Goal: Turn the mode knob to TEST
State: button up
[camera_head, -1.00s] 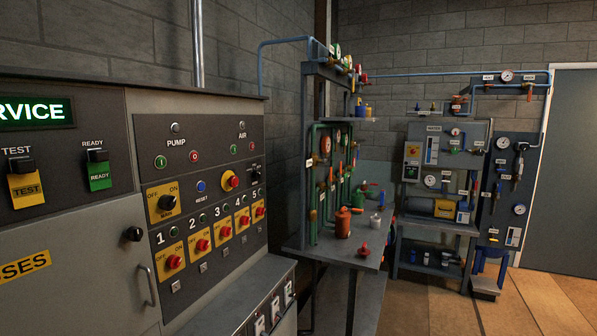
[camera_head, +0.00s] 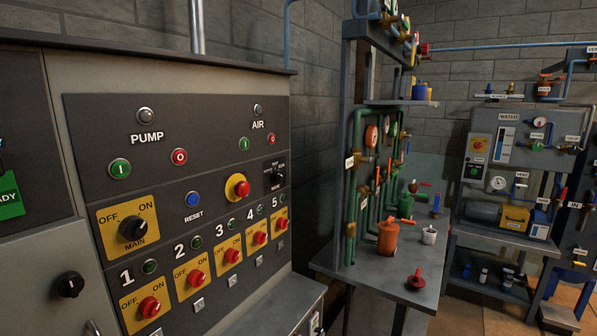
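The mode knob (camera_head: 278,177) is a small black rotary knob with a white pointer line, at the right end of the dark control panel (camera_head: 100,182). Small white lettering surrounds it, with TEST above and MODE below. The exact direction of its pointer is too small to tell. A red mushroom button on a yellow base (camera_head: 237,188) sits just left of it. My gripper is not in view.
The panel also carries a black MAIN switch (camera_head: 133,228), a blue RESET button (camera_head: 193,200) and several red OFF/ON switches along the bottom. To the right stands a workbench (camera_head: 400,290) with an orange canister (camera_head: 388,238) and green pipes. Floor shows at lower right.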

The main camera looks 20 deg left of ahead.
aim_at(277, 177)
jog(key=u, duration=0.25)
jog(key=i, duration=0.7)
jog(key=u, duration=0.5)
